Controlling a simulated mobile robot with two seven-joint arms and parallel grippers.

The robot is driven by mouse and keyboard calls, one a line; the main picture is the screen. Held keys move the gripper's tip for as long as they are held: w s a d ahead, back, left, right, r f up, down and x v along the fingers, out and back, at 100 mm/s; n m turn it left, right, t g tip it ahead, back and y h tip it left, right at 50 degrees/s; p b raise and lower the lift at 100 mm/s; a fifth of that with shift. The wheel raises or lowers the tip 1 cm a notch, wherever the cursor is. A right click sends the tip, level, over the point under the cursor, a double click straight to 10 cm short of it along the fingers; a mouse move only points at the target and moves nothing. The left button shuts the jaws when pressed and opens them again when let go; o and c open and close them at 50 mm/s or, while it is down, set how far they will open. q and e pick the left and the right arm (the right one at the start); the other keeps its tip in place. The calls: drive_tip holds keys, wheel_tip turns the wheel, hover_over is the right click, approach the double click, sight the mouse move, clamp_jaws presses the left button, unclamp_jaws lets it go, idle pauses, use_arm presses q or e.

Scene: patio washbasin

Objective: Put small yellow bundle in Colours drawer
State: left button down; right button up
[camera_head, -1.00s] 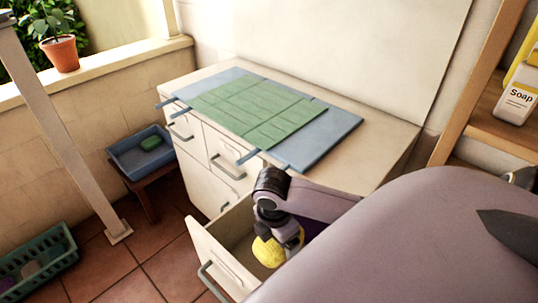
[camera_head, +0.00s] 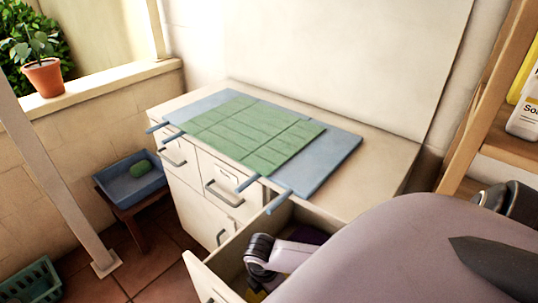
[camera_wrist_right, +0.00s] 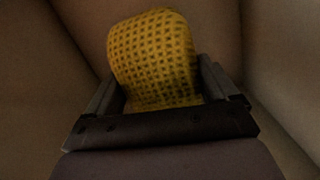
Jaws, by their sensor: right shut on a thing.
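A small yellow bundle with a dark checked pattern (camera_wrist_right: 152,50) fills the middle of the right wrist view. My right gripper (camera_wrist_right: 158,88) is shut on it, with a finger on each side. In the head view my right wrist reaches down into an open drawer (camera_head: 207,281) at the front of the white cabinet. Only a sliver of the yellow bundle (camera_head: 254,296) shows there, below the wrist, inside the drawer walls. I cannot tell whether it touches the drawer floor. No drawer label is readable. My left gripper is not in view.
Shut drawers (camera_head: 228,185) are to the left. A blue tray with a green item (camera_head: 138,167) stands on a stool. A green basket (camera_head: 35,280) is at lower left. A purple patch shows in the drawer.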

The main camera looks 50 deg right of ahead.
drive_tip(key=shift+f+b, duration=0.5)
drive_tip(key=shift+f, duration=2.25)
drive_tip(key=shift+f, duration=0.1)
drive_tip(key=o, duration=0.8)
drive_tip(key=shift+o, duration=0.2)
drive_tip(key=r, duration=0.4)
drive_tip(key=a+r+p, duration=0.1)
drive_tip(key=r, duration=0.3)
drive_tip(key=r+p, duration=0.1)
drive_tip(key=r, duration=0.3)
drive_tip(key=shift+a+r, duration=0.1)
drive_tip(key=shift+a, duration=0.15)
drive_tip(key=shift+w, duration=0.1)
